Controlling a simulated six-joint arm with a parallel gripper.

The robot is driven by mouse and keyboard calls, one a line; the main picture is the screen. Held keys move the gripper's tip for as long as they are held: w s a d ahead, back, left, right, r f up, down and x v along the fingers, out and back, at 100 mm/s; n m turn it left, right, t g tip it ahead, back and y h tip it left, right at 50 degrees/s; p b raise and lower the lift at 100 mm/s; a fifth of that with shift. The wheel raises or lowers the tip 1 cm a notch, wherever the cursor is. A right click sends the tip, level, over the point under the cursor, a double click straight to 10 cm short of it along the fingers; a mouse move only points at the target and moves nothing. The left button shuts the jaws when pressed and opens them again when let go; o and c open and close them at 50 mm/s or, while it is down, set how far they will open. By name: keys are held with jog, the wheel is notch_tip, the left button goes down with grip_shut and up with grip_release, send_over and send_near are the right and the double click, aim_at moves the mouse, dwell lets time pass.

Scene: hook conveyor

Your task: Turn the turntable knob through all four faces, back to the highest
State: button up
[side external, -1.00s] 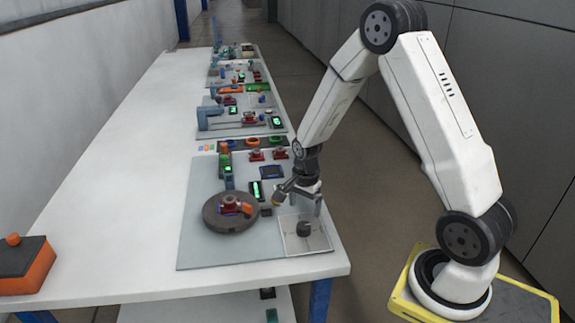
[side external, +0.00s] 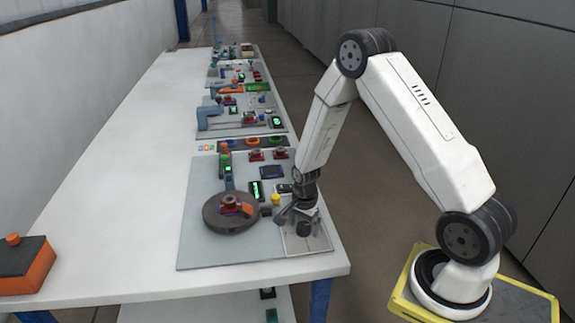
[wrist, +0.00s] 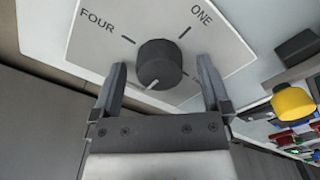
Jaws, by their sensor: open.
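The dark round knob (wrist: 158,62) stands on a white dial plate (wrist: 100,60) with "FOUR" and "ONE" and tick marks visible. Its white pointer line faces the lower edge of the wrist view, slightly left. Other labels are hidden by my gripper or too unclear to read. My gripper (wrist: 161,68) is open, with one finger on either side of the knob and gaps visible. In the side external view my gripper (side external: 297,212) is low over the plate, just above the knob (side external: 304,229). The grey round turntable (side external: 220,222) carries a red part (side external: 230,202) and an orange part.
A yellow button (side external: 276,199) stands close to my gripper's left, also in the wrist view (wrist: 293,102). A small display (side external: 256,190) with green digits is behind it. Other stations line the table farther back.

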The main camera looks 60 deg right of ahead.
jog(key=c, duration=1.3)
jog(key=shift+n, duration=0.3)
jog(key=n, duration=1.3)
jog(key=shift+n, duration=2.2)
